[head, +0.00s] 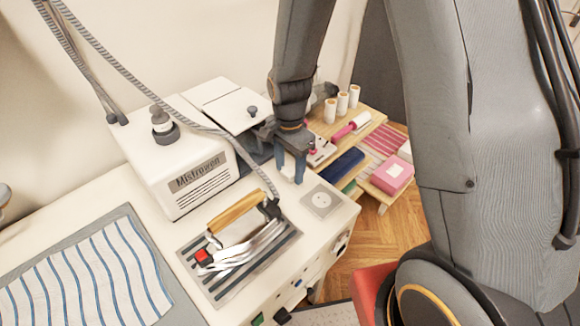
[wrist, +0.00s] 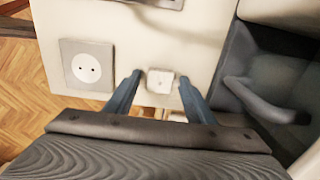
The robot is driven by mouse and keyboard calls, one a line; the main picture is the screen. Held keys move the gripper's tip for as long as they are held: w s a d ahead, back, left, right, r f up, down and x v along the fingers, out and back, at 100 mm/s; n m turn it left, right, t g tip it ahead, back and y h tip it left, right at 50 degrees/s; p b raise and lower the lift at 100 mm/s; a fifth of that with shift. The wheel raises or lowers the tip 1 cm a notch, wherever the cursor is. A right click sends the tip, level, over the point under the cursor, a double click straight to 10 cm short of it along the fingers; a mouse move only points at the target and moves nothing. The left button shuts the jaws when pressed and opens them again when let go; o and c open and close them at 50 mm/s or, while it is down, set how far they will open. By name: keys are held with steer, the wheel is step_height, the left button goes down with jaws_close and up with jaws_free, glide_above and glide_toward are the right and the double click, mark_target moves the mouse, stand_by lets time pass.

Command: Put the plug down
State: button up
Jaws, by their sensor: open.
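The plug (wrist: 160,80) is a small white block in the wrist view. It shows between the two blue fingers of my gripper (wrist: 160,76), with a gap on each side. In the head view my gripper (head: 291,166) points down over the white table top, beside the socket, and its fingers are apart. The plug is mostly hidden there by the fingers. I cannot tell for certain whether it rests fully on the table. The square grey socket (head: 321,201) is flush in the table, and it also shows in the wrist view (wrist: 87,68); it is empty.
The white steam station (head: 185,165) stands left of my gripper. An iron (head: 240,240) with a wooden handle lies on a striped rest in front, its hose running up to the left. Shelves with spools (head: 342,103) and a pink box (head: 392,175) stand beyond the table's right edge.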

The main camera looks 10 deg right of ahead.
mark_target(290, 171)
steer(key=shift+r, duration=0.1)
step_height(290, 171, up, 13)
steer(key=b, duration=0.3)
steer(key=s+d+f+n+t, duration=0.1)
steer(key=s+d+f+n, duration=0.1)
steer(key=s+d+n, duration=0.7)
steer(key=shift+s+d+f+n+t, duration=0.25)
steer(key=shift+s+n+t, duration=0.2)
steer(key=shift+n, duration=0.65)
step_height(290, 171, down, 2)
steer(key=shift+f+g+b, duration=0.1)
steer(key=shift+g+b, duration=0.15)
steer(key=shift+b, duration=0.6)
